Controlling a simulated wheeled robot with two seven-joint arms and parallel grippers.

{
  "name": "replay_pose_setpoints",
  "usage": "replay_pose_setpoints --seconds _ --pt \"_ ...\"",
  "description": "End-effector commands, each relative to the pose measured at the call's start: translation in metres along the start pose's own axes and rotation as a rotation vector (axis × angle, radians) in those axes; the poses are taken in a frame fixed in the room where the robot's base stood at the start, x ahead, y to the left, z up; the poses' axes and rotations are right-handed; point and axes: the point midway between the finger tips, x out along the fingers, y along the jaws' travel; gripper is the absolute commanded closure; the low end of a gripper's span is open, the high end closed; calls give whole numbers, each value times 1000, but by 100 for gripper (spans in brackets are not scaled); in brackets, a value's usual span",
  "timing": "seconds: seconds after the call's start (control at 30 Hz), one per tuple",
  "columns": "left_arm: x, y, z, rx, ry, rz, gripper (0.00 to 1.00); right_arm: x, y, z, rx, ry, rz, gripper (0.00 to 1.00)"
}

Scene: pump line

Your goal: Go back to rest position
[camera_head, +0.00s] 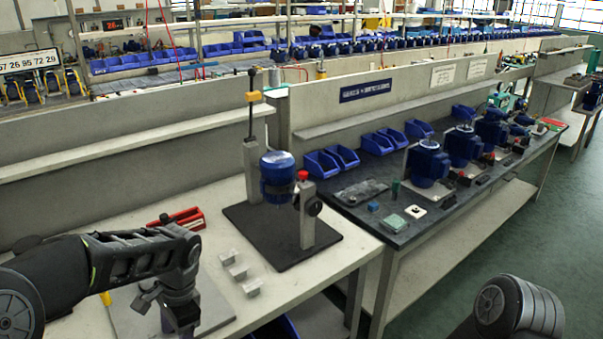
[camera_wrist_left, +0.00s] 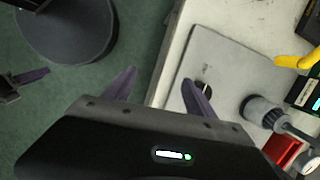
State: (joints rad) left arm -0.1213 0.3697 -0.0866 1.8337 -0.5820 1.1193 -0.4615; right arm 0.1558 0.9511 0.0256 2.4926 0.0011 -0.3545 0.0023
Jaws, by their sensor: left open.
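My left gripper (camera_head: 168,318) hangs low over the near left end of the pale workbench in the head view, with a grey plate behind it. In the left wrist view its two purple fingers (camera_wrist_left: 160,92) stand apart with nothing between them. One finger is over the grey plate (camera_wrist_left: 228,60), the other over the green floor. A purple finger like mine (camera_wrist_left: 30,78) shows at the left edge of the left wrist view, probably my right gripper, only partly in frame. In the head view only a rounded part of my right arm shows at the bottom right.
A stand (camera_head: 307,215) holding a blue motor is on the workbench (camera_head: 222,200), with small metal blocks (camera_head: 238,272) before it. A red tool tray (camera_head: 185,219) lies behind my left arm. A dark bench (camera_head: 375,215) with blue bins and motors stands right. The floor (camera_head: 560,215) is clear.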

Motion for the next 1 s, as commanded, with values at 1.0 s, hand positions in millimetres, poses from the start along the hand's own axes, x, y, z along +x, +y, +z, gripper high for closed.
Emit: replay_pose_setpoints --seconds 1.0 --pt "242 300 -54 -934 319 512 36 0 0 1 0 -2 0 64"
